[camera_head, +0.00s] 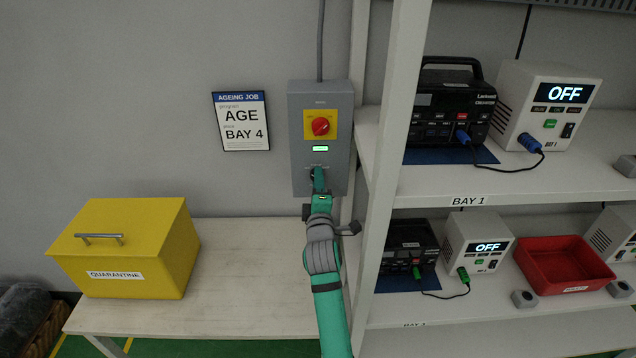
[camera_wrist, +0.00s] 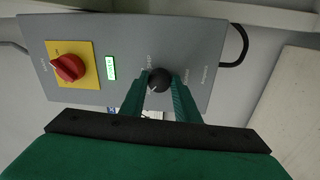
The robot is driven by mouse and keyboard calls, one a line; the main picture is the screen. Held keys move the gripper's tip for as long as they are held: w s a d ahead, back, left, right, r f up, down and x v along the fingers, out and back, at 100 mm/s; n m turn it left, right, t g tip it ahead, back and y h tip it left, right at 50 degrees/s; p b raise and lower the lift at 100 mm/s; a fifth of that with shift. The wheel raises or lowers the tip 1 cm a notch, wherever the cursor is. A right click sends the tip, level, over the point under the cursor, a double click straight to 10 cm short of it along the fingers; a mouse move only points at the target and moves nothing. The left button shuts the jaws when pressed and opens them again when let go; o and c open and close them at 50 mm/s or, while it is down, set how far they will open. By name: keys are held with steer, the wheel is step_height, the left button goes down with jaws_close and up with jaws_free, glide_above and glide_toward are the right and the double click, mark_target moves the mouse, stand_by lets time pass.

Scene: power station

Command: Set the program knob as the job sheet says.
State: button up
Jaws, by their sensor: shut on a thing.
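The job sheet (camera_head: 241,121) on the wall is headed "AGEING JOB" and reads program "AGE", place "BAY 4". To its right is a grey control box (camera_head: 299,100) with a red rotary switch (camera_head: 320,126) on a yellow plate and a small lit green display (camera_head: 320,149). Below the display, my gripper (camera_head: 318,182) reaches the box. In the wrist view, my gripper (camera_wrist: 159,84) is shut on the black program knob (camera_wrist: 160,79), one finger on each side. Labels surround the knob, too small to read surely. The knob is mostly hidden in the head view.
A yellow quarantine box (camera_head: 125,245) stands on the bench (camera_head: 215,270) at left. A white shelf post (camera_head: 392,150) rises close right of my arm. The shelves hold black devices, white "OFF" units (camera_head: 545,105) and a red tray (camera_head: 566,285).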

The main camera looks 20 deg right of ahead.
stand_by(0.3)
steer(key=o, duration=1)
steer(key=shift+o, duration=0.2)
